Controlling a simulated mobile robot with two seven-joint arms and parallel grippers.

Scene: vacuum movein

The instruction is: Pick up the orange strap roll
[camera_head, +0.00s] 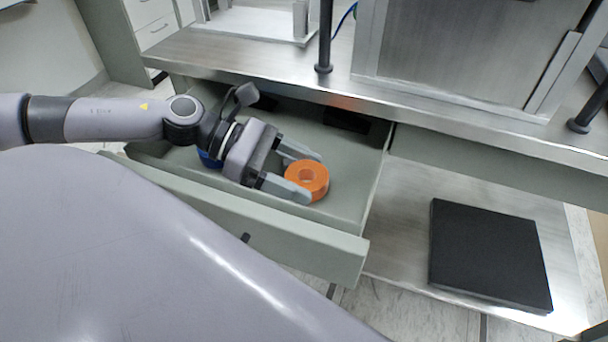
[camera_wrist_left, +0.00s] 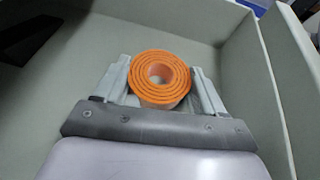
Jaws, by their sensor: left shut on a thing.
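The orange strap roll (camera_head: 307,180) is a ring-shaped coil with a hole in its middle. It is inside the open drawer (camera_head: 345,205). My left gripper (camera_head: 304,175) reaches into the drawer from the left and is shut on the roll, with one finger on each side. In the left wrist view the roll (camera_wrist_left: 160,78) sits between the two fingers of the left gripper (camera_wrist_left: 160,85), its spiral face toward the camera. I cannot tell whether the roll still touches the drawer floor. My right gripper is not in view.
The drawer's front wall (camera_head: 250,232) and side walls surround the gripper. The metal bench top (camera_head: 280,65) overhangs the drawer's back. A blue object (camera_head: 208,159) lies partly hidden behind my left gripper. A black slab (camera_head: 488,255) lies on the lower shelf at right.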

